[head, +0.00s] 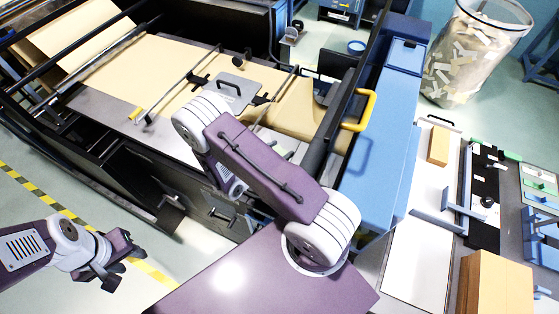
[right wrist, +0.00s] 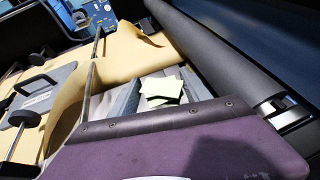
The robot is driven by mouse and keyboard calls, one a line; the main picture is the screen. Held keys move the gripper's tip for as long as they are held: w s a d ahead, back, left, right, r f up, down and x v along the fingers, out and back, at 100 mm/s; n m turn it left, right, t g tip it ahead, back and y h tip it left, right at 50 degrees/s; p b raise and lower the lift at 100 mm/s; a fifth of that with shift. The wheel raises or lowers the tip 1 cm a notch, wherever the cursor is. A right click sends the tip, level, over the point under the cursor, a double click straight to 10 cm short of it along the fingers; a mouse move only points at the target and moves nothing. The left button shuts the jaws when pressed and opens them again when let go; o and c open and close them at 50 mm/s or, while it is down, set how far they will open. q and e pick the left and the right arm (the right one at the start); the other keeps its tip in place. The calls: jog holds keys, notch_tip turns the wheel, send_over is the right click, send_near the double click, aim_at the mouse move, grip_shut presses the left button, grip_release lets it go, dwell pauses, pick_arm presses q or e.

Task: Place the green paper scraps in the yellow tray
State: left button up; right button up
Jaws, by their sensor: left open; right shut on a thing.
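Pale green paper scraps (right wrist: 163,90) show in the right wrist view, stacked just past the dark front edge of my right gripper (right wrist: 150,115). That gripper is shut on them; its fingertips are not clearly seen. In the head view my right arm crosses over the machine and hides most of this gripper. My left gripper (head: 112,273) is open and empty over the floor at the lower left. I cannot make out a yellow tray in either view.
Kraft paper (head: 165,75) runs across the machine, with a clamp plate (head: 228,90) on it. A dark roller (right wrist: 215,60) lies close beside the scraps. A blue cabinet with a yellow handle (head: 361,112) stands right of it. A clear scrap bin (head: 470,55) stands at the upper right.

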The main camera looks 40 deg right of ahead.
jog(key=shift+r, duration=1.35)
